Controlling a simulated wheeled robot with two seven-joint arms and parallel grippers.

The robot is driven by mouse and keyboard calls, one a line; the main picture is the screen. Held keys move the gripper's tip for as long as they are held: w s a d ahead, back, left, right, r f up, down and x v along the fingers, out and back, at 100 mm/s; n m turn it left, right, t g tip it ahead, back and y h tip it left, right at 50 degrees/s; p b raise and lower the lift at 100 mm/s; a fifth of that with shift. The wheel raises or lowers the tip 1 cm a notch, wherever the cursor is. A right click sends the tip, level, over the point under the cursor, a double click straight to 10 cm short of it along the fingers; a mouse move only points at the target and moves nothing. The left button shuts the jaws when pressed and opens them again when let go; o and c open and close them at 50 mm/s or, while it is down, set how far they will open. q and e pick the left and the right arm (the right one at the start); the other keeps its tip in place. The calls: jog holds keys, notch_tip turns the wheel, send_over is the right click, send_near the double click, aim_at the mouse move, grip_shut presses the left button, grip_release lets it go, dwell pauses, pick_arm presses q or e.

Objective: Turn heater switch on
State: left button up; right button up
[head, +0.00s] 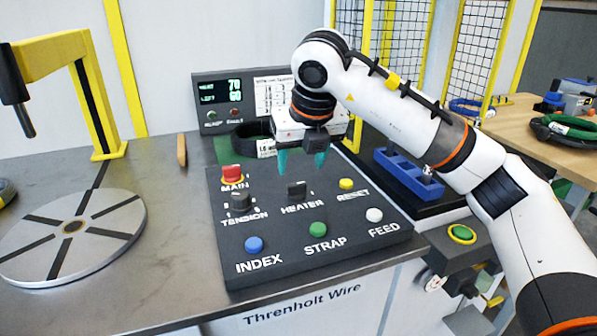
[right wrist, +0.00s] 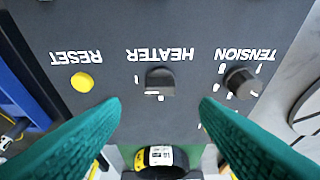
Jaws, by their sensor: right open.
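The heater switch (head: 297,189) is a small black switch on the dark sloped control panel (head: 370,240), above the label HEATER. In the right wrist view the heater switch (right wrist: 160,80) shows upside down, between the yellow RESET button (right wrist: 82,82) and the TENSION knob (right wrist: 241,82). My right gripper (head: 301,163) is open, with teal fingers pointing down above and just behind the switch. In the right wrist view its fingers (right wrist: 158,108) are spread to either side of the switch, apart from it. My left gripper is not in view.
The red MAIN switch (head: 232,174) and TENSION knob (head: 240,200) stand left of the heater switch. Blue, green and white buttons line the panel's front. A display box (head: 222,97) and a black coil (head: 252,138) are behind. A round turntable (head: 75,235) lies at left.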

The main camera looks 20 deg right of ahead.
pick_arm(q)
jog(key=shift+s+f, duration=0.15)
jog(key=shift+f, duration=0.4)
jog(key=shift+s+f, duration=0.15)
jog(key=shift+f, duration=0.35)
pick_arm(e)
jog(key=v, duration=0.5)
jog(key=shift+s+r, duration=0.1)
jog(key=shift+r, duration=0.3)
